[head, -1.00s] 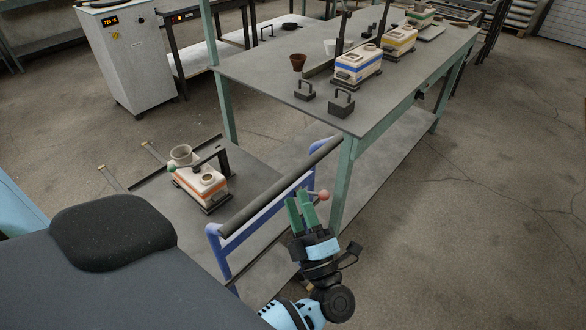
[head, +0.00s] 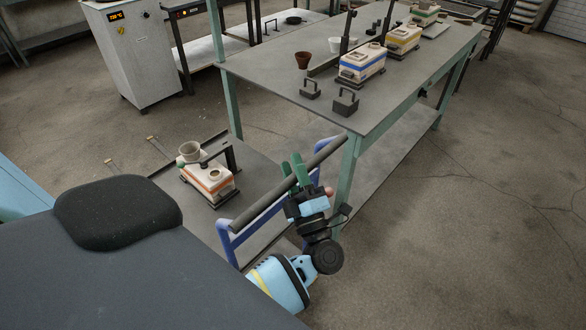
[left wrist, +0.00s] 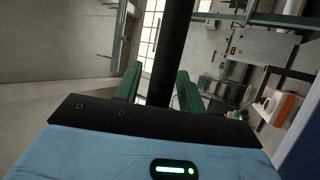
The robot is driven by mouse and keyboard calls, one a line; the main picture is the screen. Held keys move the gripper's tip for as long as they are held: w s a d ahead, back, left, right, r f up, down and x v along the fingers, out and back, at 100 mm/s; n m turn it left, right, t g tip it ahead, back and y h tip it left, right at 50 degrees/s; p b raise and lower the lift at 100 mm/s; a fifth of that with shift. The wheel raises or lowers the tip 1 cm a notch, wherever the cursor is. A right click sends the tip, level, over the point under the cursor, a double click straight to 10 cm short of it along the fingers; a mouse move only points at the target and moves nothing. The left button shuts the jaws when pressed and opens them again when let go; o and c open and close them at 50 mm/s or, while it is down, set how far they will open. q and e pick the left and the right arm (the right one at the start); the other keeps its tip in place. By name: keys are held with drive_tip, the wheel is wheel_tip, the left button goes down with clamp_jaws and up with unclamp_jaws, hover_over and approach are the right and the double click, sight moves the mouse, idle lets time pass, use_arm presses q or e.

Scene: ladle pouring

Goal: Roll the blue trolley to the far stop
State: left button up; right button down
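The trolley has a blue tubular end frame (head: 228,244) and a dark grey push bar (head: 262,205). It stands at the left of the workbench. In the left wrist view the dark bar (left wrist: 170,50) passes between the spread fingers, with a gap at the left finger. Contact at the right finger is unclear. My right gripper is not in view. I cannot clearly identify the far stop.
The green-legged workbench (head: 300,72) stands close to the trolley's right side, its near leg (head: 346,170) by my gripper. A grey cabinet (head: 130,50) stands at the back left. Floor at the right is clear.

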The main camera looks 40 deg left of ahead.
use_arm(q)
clamp_jaws()
drive_tip(key=shift+a, duration=0.1)
